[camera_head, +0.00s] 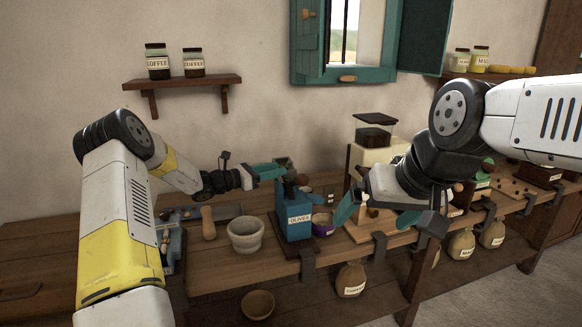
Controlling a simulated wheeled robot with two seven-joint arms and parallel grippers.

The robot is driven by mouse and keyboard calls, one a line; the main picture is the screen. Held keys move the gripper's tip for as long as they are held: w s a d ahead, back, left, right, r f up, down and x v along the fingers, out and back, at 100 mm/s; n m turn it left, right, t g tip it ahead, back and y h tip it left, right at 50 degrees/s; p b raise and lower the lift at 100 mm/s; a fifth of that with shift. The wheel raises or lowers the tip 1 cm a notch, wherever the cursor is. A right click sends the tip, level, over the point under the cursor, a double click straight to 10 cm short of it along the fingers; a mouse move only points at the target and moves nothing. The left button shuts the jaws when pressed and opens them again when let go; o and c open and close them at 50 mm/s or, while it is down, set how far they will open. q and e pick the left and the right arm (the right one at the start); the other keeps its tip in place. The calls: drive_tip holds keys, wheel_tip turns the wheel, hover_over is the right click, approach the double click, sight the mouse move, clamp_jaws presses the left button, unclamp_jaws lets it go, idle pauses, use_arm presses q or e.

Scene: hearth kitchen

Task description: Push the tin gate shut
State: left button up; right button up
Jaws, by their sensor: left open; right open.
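A blue tin labelled OLIVES (294,222) stands upright near the front of the workbench, with a dark fitting at its top. I cannot make out a separate gate on it or tell how far one stands open. My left gripper (276,170) is open, behind and a little left of the tin's top; its fingers are small and partly overlap things behind. My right gripper (376,216) is open, to the right of the tin, with teal fingers spread and pointing down toward the bench. It appears apart from the tin.
A cream grinder (366,157) is behind my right gripper. Cloth sacks (351,279) and a bowl (258,304) sit on the lower shelf.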

sight(290, 165)
use_arm(q)
drive_tip(key=x, duration=0.6)
drive_tip(key=shift+d, duration=0.15)
drive_tip(key=shift+c, duration=0.4)
clamp_jaws()
